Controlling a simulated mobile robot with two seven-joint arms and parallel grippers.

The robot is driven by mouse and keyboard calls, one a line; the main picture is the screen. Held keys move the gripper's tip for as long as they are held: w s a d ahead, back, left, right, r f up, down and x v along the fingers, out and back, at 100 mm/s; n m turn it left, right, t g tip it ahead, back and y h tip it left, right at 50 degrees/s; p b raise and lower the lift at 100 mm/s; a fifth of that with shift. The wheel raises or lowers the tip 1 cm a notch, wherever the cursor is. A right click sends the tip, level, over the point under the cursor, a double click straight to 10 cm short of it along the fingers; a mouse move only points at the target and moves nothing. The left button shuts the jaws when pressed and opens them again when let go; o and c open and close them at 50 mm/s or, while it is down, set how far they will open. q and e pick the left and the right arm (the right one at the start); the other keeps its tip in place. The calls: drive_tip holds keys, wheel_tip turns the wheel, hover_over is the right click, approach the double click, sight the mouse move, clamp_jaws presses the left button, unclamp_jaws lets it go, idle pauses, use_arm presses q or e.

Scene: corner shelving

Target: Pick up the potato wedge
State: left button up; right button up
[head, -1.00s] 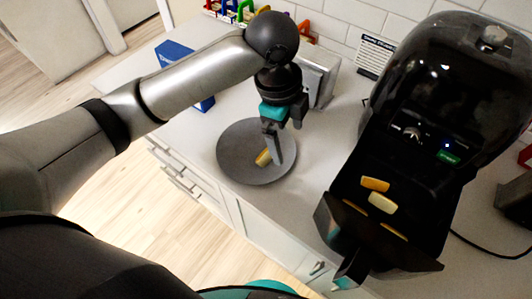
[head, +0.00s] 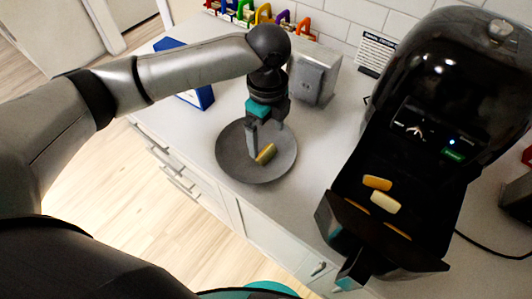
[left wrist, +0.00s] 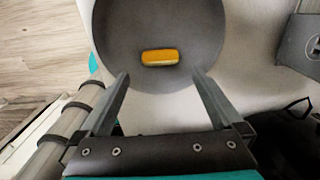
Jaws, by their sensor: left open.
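A yellow potato wedge (head: 266,154) lies on a round grey plate (head: 230,165) on the counter. In the left wrist view the wedge (left wrist: 160,57) lies on the plate (left wrist: 205,30), beyond the fingertips and roughly centred between them. My left gripper (head: 255,155) points down over the plate, beside the wedge. In the left wrist view its two fingers (left wrist: 161,77) are spread apart with nothing between them. Two more wedges (head: 377,183) (head: 385,202) lie in the open drawer of the black air fryer (head: 450,110). My right gripper is not in view.
The air fryer and its pulled-out drawer (head: 350,222) stand right of the plate. A metal box (head: 315,80) and a blue box (head: 198,95) stand behind the arm. Coloured clips line the wall. The counter's front edge is close to the plate.

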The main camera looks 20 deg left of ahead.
sight(266, 151)
use_arm(q)
wheel_tip(266, 151, down, 6)
drive_tip(key=shift+a+r+b, duration=0.1)
drive_tip(key=shift+b, duration=0.3)
drive_tip(key=c, duration=1.2)
drive_tip(key=shift+c, duration=0.2)
drive_tip(key=shift+r, duration=0.15)
